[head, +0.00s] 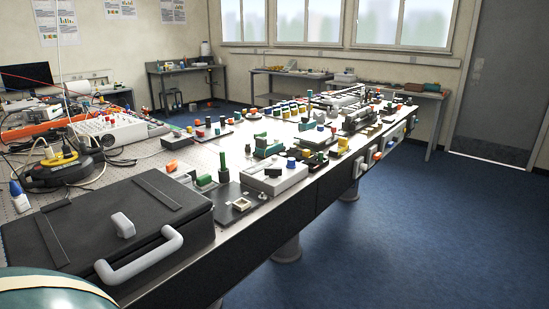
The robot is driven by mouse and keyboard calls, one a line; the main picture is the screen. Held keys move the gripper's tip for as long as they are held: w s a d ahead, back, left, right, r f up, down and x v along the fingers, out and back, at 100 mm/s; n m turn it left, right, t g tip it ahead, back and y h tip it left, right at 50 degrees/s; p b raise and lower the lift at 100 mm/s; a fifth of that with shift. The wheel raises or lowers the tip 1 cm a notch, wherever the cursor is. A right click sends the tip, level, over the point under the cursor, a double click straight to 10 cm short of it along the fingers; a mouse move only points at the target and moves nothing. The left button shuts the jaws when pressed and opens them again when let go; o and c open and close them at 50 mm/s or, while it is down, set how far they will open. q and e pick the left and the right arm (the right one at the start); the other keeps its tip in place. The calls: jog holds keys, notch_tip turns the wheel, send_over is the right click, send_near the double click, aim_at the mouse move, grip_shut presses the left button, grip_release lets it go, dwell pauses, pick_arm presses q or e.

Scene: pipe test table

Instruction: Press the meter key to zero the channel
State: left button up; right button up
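I cannot single out the meter or its key for certain. A pale box with small coloured parts on its top (112,128) stands on the left part of the long table, among cables. A light grey box (275,180) with small coloured parts on top stands near the table's front edge. Any key on either is too small to make out. Neither of my grippers is in view.
A black case (80,225) with a pale grey handle (140,262) fills the near left of the long table. Several coloured blocks and fixtures crowd the table behind it. A yellow and black device (62,165) sits at left. Blue floor (420,240) is clear at right.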

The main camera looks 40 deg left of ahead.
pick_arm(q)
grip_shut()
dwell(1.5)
